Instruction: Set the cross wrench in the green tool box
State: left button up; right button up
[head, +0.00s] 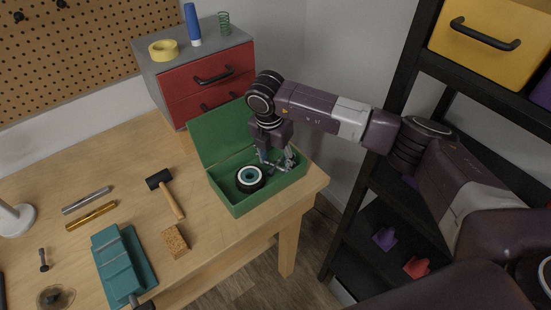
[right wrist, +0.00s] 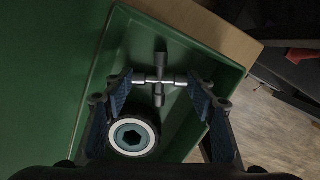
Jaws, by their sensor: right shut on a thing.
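The green tool box (head: 238,206) stands open on the workbench, its lid tilted back. My right gripper (head: 276,160) reaches down into the right part of the box. In the right wrist view the gripper (right wrist: 160,84) is shut on the cross wrench (right wrist: 158,94), a grey metal cross, with its fingers at the two ends of one bar. The wrench (head: 288,164) is partly hidden by the fingers in the head view. I cannot tell whether it touches the box floor. My left gripper is not in view.
A black wheel with a teal hub (head: 249,178) lies in the box, left of the wrench. A red drawer unit (head: 210,78) stands behind. A mallet (head: 168,193), a sponge-like block (head: 174,241) and a teal vise (head: 122,262) are left of the box. A black shelf (head: 395,90) stands right.

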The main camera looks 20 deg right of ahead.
jog(key=shift+f, duration=0.2)
jog(key=o, duration=0.9)
jog(key=shift+r, duration=0.1)
